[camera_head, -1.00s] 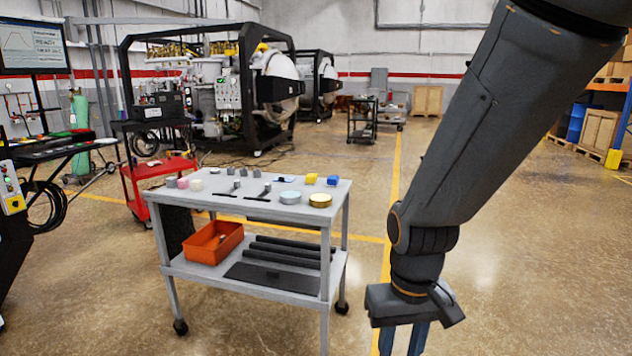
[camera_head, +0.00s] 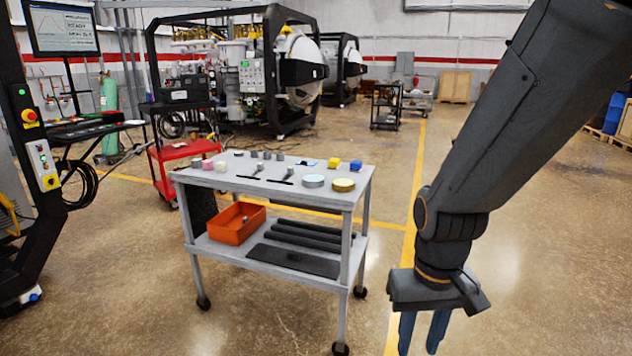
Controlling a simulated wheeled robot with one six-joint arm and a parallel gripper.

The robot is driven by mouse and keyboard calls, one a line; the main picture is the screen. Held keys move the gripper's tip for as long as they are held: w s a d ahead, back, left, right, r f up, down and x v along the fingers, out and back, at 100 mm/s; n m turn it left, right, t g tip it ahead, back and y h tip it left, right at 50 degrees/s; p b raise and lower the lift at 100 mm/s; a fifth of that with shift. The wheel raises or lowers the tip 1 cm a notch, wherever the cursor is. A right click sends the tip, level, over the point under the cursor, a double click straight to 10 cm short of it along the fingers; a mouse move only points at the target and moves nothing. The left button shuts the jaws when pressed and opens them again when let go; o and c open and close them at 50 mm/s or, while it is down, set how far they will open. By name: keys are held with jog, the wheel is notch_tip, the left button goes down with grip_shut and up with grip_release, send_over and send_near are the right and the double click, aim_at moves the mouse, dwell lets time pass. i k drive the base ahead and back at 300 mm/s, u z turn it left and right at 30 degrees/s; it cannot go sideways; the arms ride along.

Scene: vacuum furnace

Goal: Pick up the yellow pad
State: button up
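A small yellow pad (camera_head: 334,162) lies on the grey cart's top shelf (camera_head: 235,183), near its back right corner. A blue pad (camera_head: 356,165) lies just right of it. My gripper (camera_head: 422,335) hangs at the lower right, pointing down, in front of the cart and to its right. Its two blue fingers are apart with floor visible between them, and nothing is held. The gripper is well away from the yellow pad.
Pink and grey pieces, dark tools and round tins (camera_head: 343,185) share the top shelf. Below are an orange bin (camera_head: 236,224) and dark bars (camera_head: 312,235). A red cart (camera_head: 172,170) stands behind left, a control stand (camera_head: 40,160) at far left.

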aim_at(334, 163)
jog(key=z, duration=0.3)
jog(key=k, duration=0.4)
jog(key=z, duration=1)
jog(key=k, duration=0.95)
jog(key=z, duration=0.65)
jog(key=i, duration=1.6)
jog(key=u, duration=0.3)
jog(key=i, duration=1.95)
jog(key=u, duration=0.3)
jog(key=i, duration=1.85)
jog(key=u, duration=0.55)
jog(key=i, duration=1.65)
jog(key=u, duration=1.05)
jog(key=i, duration=0.9)
jog(key=u, duration=1.05)
